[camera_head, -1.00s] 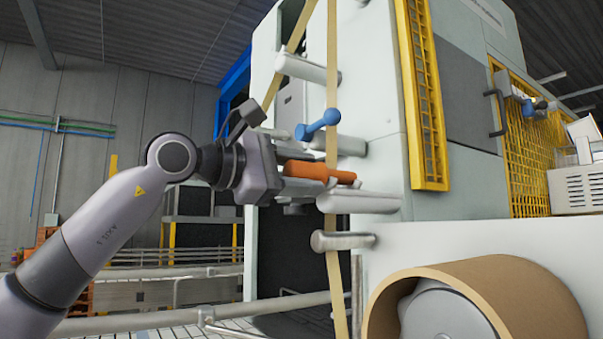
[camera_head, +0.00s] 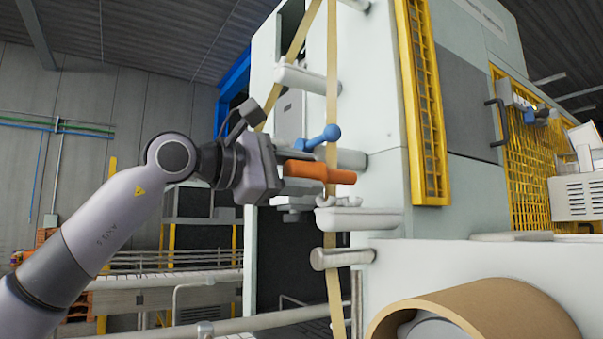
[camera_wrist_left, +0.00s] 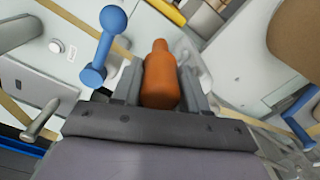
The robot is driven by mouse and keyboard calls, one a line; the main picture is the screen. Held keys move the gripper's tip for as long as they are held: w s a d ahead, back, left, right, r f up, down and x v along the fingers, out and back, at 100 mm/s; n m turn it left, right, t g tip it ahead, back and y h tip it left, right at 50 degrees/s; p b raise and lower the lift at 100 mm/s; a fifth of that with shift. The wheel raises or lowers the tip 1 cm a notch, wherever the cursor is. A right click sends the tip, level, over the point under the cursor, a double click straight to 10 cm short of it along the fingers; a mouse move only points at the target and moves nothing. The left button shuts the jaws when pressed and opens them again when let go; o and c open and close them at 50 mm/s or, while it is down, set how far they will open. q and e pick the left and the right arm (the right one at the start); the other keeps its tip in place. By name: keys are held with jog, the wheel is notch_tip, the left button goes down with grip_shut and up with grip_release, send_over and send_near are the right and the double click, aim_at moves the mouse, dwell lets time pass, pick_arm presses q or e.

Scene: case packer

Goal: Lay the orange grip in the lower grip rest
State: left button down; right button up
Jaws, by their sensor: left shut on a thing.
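My left gripper (camera_head: 298,180) is shut on the orange grip (camera_head: 325,173) and holds it roughly level in the air beside the machine's pale side. In the left wrist view the orange grip (camera_wrist_left: 161,78) stands out between the two fingers. A pale bracket with an upturned lip (camera_head: 360,218), which looks like the lower grip rest, is below the orange grip with a visible gap. In the wrist view a pale part of it shows just behind and right of the grip. A blue grip (camera_head: 320,138) is above and behind the orange one. My right gripper is out of view.
A cardboard roll (camera_head: 480,308) is at the lower right. A yellow guard (camera_head: 421,100) stands right of the rollers.

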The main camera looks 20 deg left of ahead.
pick_arm(q)
jog(key=shift+s, duration=0.1)
jog(key=shift+s+a, duration=0.15)
jog(key=shift+a, duration=0.05)
jog(key=shift+b+v, duration=0.65)
jog(key=shift+v, duration=0.4)
jog(key=shift+b+v, duration=0.65)
jog(key=shift+v, duration=3.05)
